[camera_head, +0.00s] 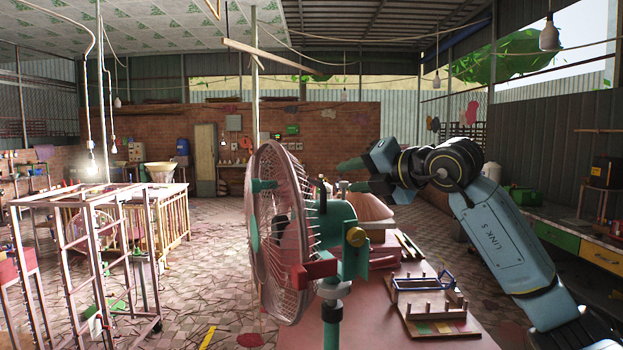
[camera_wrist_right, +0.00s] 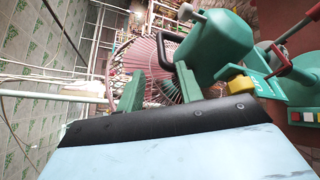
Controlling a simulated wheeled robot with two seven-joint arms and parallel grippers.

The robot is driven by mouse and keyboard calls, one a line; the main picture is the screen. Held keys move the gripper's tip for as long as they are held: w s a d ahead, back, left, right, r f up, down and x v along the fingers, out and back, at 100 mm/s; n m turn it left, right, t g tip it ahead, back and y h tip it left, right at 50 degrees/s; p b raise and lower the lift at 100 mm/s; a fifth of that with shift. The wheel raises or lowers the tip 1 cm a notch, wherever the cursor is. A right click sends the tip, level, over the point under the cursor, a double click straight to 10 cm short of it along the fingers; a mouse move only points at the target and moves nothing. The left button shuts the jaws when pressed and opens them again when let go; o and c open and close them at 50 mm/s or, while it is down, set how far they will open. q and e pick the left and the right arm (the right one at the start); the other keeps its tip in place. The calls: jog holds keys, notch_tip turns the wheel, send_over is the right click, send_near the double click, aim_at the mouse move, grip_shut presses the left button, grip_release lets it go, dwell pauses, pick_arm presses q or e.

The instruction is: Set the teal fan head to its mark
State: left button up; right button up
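The teal fan (camera_head: 331,216) stands upright on a post at the table's near edge, its round wire cage (camera_head: 278,205) facing left. My right gripper (camera_head: 345,175) is beyond the fan housing, fingers pointing left. In the right wrist view its two green fingers (camera_wrist_right: 157,80) are apart, with the cage (camera_wrist_right: 150,62) seen between and beyond them. The teal housing (camera_wrist_right: 215,48) and a black handle (camera_wrist_right: 165,48) are close by; contact cannot be told. No mark is clearly identifiable. My left gripper is out of view.
The reddish table (camera_head: 385,333) holds a wooden stand with a blue frame (camera_head: 424,284) right of the fan. Metal racks (camera_head: 85,235) stand at the left. A bench with green and orange drawers (camera_head: 558,234) is at the right. The tiled floor between is mostly open.

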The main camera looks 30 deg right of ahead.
aim_at(332, 205)
jog(key=p+x, duration=0.2)
jog(key=x, duration=0.4)
jog(key=shift+w+a, duration=0.15)
jog(key=p+x, duration=0.1)
jog(key=x, duration=0.3)
jog(key=shift+w+f+p, duration=0.2)
jog(key=shift+w+p, duration=0.15)
jog(key=shift+p, duration=0.05)
jog(key=shift+w+f, duration=0.1)
jog(key=shift+w, duration=0.2)
jog(key=shift+a, duration=0.1)
jog(key=shift+c, duration=0.5)
grip_shut()
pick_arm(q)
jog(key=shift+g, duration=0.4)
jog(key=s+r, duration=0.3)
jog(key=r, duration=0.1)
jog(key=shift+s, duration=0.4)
